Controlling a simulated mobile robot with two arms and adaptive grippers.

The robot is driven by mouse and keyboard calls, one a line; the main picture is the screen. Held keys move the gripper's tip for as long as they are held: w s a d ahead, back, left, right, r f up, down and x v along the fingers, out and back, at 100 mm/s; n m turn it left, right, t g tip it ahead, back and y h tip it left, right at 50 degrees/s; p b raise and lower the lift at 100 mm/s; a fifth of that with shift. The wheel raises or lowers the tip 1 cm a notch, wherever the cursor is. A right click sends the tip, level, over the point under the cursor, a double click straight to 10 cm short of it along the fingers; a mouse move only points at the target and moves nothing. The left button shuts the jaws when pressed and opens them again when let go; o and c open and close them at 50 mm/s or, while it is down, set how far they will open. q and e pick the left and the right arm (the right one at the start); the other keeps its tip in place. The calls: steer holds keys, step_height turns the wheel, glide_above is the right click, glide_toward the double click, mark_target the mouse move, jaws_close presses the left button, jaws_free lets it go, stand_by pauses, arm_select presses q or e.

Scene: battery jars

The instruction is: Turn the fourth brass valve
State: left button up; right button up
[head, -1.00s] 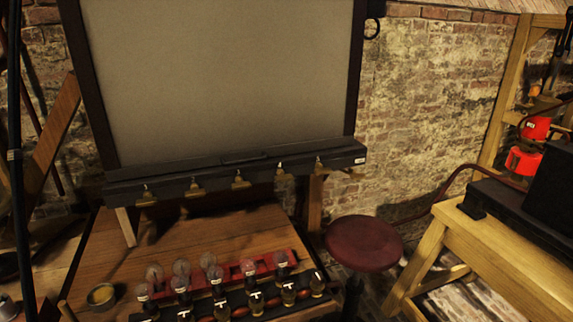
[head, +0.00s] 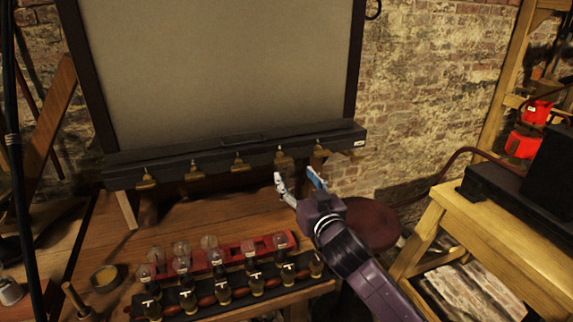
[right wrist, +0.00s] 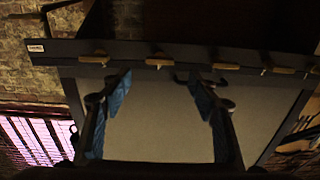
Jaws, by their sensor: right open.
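A row of brass valves hangs along the dark ledge under the large grey panel. In the head view the fourth valve from the left (head: 283,157) is second from the right end. My right gripper (head: 297,179) is open and empty, just below and in front of the fourth and fifth (head: 319,153) valves. The right wrist view is upside down; there the fourth valve (right wrist: 158,61) lies beyond the gap between the open fingers of my right gripper (right wrist: 159,84), apart from them. My left gripper is not in view.
A rack of glass jars (head: 222,290) and a red tray with round bulbs (head: 232,256) stand on the wooden table (head: 110,240). A dark red stool (head: 368,222) is behind my right arm. A wooden bench (head: 450,225) is at the right.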

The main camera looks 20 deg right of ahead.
mark_target(285, 162)
steer(key=shift+w+a+p, duration=0.15)
steer(key=shift+w+p, duration=0.65)
steer(key=shift+w, duration=3.05)
steer(key=c, duration=1.2)
steer(key=shift+o, duration=0.2)
